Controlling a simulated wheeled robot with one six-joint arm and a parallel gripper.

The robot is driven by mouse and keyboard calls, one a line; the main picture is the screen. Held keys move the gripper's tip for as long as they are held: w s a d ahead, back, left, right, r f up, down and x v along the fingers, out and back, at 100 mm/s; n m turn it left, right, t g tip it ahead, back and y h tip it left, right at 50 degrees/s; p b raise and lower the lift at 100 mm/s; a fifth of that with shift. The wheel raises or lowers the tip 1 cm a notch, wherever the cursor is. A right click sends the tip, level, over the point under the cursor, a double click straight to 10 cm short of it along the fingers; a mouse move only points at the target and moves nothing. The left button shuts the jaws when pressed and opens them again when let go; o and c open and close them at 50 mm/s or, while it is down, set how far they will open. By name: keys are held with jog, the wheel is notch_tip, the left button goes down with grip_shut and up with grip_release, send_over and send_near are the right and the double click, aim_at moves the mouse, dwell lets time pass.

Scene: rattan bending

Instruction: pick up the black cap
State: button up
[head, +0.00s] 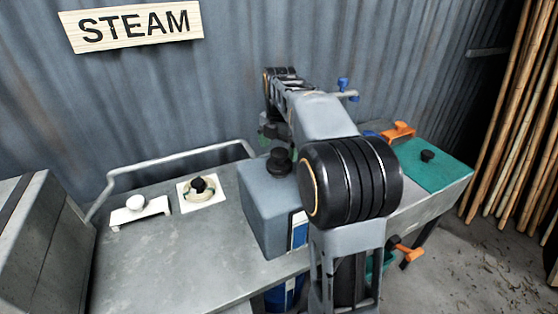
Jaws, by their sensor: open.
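A black cap (279,161) sits upright on top of a grey box-shaped tank (262,208) on the metal bench. Two other black knob-like pieces show: one (198,185) on a white square plate (212,194) to the left, one (427,156) on a green board (438,168) to the right. I cannot tell for sure which is the task's cap. My gripper (271,131) appears small at the far end of my arm, just above the cap on the tank. It is open; its fingers are partly hidden by my arm, and I see nothing held.
A white knob on a small white stand (139,209) is at the bench's left. A bent metal rail (170,160) runs along the back. Orange clamps (399,131) are at the right. The bench front left is clear. Rattan poles (520,120) lean at far right.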

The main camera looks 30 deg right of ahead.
aim_at(279, 152)
jog(key=shift+f, duration=2.25)
jog(key=shift+c, duration=0.2)
jog(key=c, duration=0.8)
